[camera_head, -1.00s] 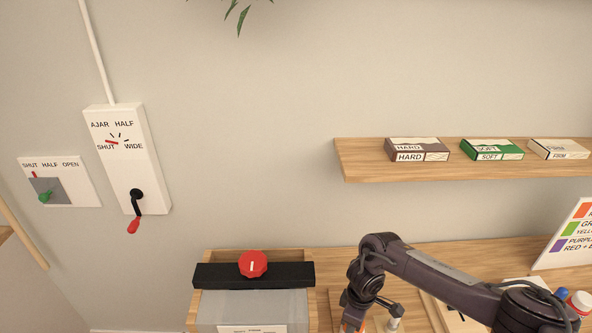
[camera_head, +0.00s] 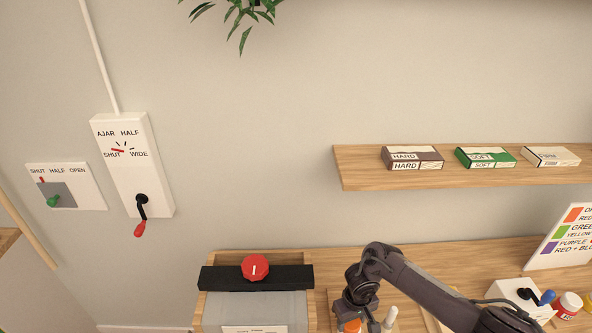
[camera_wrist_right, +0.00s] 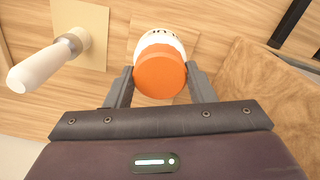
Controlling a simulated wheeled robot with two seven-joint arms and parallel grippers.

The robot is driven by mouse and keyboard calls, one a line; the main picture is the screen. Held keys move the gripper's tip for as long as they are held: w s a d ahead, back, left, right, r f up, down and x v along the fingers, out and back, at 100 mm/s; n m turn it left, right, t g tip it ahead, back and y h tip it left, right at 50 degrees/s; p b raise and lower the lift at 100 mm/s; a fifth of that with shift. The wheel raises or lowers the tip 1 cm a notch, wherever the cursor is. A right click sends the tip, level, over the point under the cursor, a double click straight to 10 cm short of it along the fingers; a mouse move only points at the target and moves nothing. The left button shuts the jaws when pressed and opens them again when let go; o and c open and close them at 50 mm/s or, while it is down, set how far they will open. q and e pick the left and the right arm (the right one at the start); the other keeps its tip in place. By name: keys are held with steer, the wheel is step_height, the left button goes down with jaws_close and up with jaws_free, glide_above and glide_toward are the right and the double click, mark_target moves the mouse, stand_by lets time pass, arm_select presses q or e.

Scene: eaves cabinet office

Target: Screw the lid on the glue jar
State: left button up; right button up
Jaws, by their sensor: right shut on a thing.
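In the right wrist view an orange lid (camera_wrist_right: 160,76) sits between the two fingers of my right gripper (camera_wrist_right: 160,72), which is shut on it. The white glue jar (camera_wrist_right: 160,42) with dark lettering is directly beyond the lid and in line with it. I cannot tell how far the lid is seated on the jar. In the head view the orange lid (camera_head: 352,326) shows at the bottom edge under my right gripper (camera_head: 358,318), and the jar's body is hidden there. My left gripper is not in view.
A white-handled tool (camera_wrist_right: 40,68) stands beside the jar, on a pale square. On the wooden desk (camera_head: 440,255) are a box with a red knob (camera_head: 255,267), a white box with a blue-tipped lever (camera_head: 515,295), and a red-and-white jar (camera_head: 567,305). A shelf (camera_head: 365,178) is above.

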steer(key=o, duration=1.2)
steer(key=shift+w, duration=0.1)
steer(key=shift+c, duration=0.2)
